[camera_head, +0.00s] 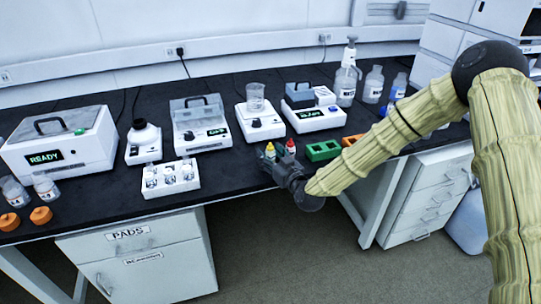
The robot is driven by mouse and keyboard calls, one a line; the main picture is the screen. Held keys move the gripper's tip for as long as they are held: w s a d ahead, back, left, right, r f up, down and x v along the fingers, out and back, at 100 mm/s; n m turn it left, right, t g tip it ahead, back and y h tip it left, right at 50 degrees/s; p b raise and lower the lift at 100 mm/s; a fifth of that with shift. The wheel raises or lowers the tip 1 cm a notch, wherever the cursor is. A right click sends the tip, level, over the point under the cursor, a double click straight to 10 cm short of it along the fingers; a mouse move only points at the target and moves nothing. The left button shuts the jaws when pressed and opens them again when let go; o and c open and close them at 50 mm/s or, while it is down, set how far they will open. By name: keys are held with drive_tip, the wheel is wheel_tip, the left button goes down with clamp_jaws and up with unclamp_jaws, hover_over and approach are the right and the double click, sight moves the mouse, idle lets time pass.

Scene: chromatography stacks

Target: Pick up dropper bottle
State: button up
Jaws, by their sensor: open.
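Two small bottles stand near the front edge of the bench, one with a yellow cap (270,149) and one with a red cap (291,147). Either could be the dropper bottle; they are too small to tell. My gripper (272,166) is open at the bench's front edge, just in front of these bottles.
Green (323,150) and orange (352,140) blocks lie to the right of the bottles. A white vial rack (171,192) is to the left. Lab devices, including one with a beaker (256,97), stand behind. A spray bottle (347,78) is at the back right.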

sight(271, 148)
drive_tip(key=shift+c, duration=0.3)
drive_tip(key=c, duration=0.6)
drive_tip(key=shift+c, duration=0.2)
drive_tip(key=shift+r, duration=0.1)
drive_tip(key=shift+w+r, duration=0.1)
drive_tip(key=shift+r, duration=0.45)
drive_tip(key=shift+s+d+r, duration=0.1)
drive_tip(key=shift+s+r, duration=0.15)
drive_tip(key=shift+r, duration=0.35)
drive_tip(key=shift+s+d+r, duration=0.1)
drive_tip(key=shift+s+r, duration=0.15)
drive_tip(key=shift+r, duration=0.3)
drive_tip(key=s+a+b+v, duration=0.1)
drive_tip(key=a+v, duration=0.1)
drive_tip(key=v, duration=1.3)
drive_tip(key=shift+r, duration=0.35)
drive_tip(key=shift+f, duration=0.1)
